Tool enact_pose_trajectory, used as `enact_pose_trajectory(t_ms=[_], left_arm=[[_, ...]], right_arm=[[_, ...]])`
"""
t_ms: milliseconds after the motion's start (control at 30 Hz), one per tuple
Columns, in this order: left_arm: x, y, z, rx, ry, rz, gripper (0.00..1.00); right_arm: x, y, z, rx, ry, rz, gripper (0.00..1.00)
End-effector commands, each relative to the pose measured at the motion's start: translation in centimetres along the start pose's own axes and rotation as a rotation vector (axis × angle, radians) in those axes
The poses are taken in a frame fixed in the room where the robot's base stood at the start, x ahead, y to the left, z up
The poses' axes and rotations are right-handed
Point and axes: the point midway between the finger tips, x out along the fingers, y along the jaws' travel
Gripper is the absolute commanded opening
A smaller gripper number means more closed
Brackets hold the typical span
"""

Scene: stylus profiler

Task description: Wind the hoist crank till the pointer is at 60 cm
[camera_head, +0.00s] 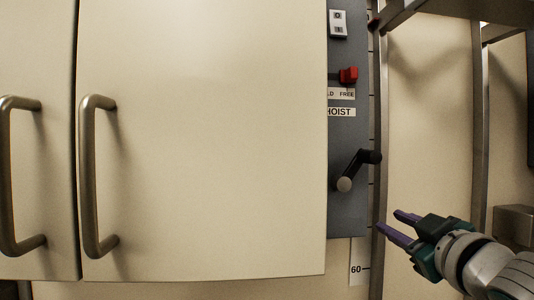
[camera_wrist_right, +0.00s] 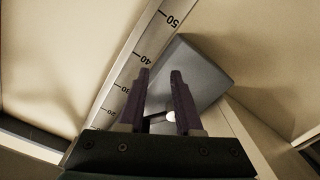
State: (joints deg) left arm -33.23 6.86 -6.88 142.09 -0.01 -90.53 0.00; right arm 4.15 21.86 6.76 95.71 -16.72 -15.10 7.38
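The hoist crank (camera_head: 360,164) is a black arm with a pale round knob (camera_head: 345,184), low on the grey hoist panel (camera_head: 347,215). The knob hangs down and left of the hub. In the right wrist view the pale knob (camera_wrist_right: 170,115) shows between the fingers, beyond them. My right gripper (camera_head: 392,221) is open and empty, below and right of the crank, apart from it. A scale strip (camera_head: 358,255) shows 60 near its bottom; 20 to 50 show on the scale (camera_wrist_right: 150,43) in the wrist view. A dark red piece (camera_head: 373,24) at the upper rail may be the pointer; I cannot tell its reading.
A red lever (camera_head: 348,75) sits above a partly hidden label ending in "LD FREE". A white switch plate (camera_head: 338,24) is above it. A cream cabinet door (camera_head: 205,140) with a bar handle (camera_head: 88,175) fills the left. Metal uprights (camera_head: 380,120) stand right of the panel.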

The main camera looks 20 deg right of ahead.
Motion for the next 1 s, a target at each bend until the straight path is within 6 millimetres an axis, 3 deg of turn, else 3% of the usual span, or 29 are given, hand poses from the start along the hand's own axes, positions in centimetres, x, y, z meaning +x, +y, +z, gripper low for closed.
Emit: enact_pose_trajectory(t_ms=[300,600,700,1000], left_arm=[[0.0,0.0,0.0,0.0,0.0,0.0,0.5],[0.0,0.0,0.0,0.0,0.0,0.0,0.5],[0.0,0.0,0.0,0.0,0.0,0.0,0.5],[0.0,0.0,0.0,0.0,0.0,0.0,0.5]], right_arm=[[0.0,-2.6,3.8,0.005,-0.004,-0.001,0.34],[0.0,-6.4,4.6,0.004,-0.001,0.0,0.34],[0.0,-6.4,4.6,-0.001,0.0,0.001,0.34],[0.0,-6.3,4.6,-0.001,0.0,0.0,0.64]])
